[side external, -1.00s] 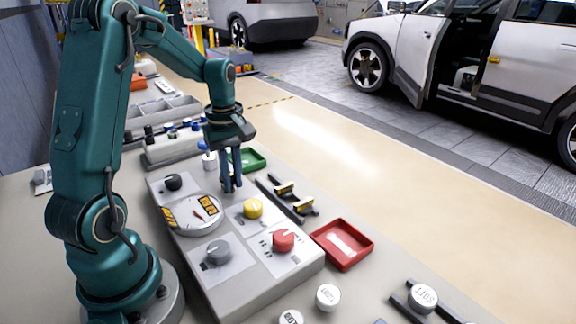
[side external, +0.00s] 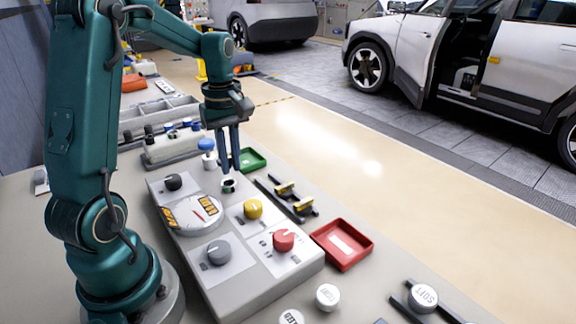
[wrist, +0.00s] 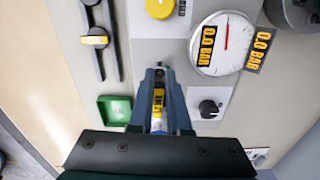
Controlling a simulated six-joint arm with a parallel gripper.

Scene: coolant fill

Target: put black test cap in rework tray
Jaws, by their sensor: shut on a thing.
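My gripper (side external: 229,172) is above the far end of the grey panel, fingers pointing down. In the wrist view my gripper (wrist: 159,73) is shut on a small dark thing, which I take to be the black test cap (wrist: 159,76); the fingers hide most of it. A round white-rimmed fitting with a dark centre (side external: 228,186) shows just under the fingertips; I cannot tell if it touches them. A red tray (side external: 343,262) with a pale label lies right of the panel. A green tray (side external: 252,167) lies behind the gripper. Neither tray's label is readable.
The panel bears a black knob (side external: 173,182), a round gauge (side external: 192,213), a yellow knob (side external: 253,208), a grey knob (side external: 218,252) and a red knob (side external: 283,240). A blue-topped white object (side external: 207,152) stands close left.

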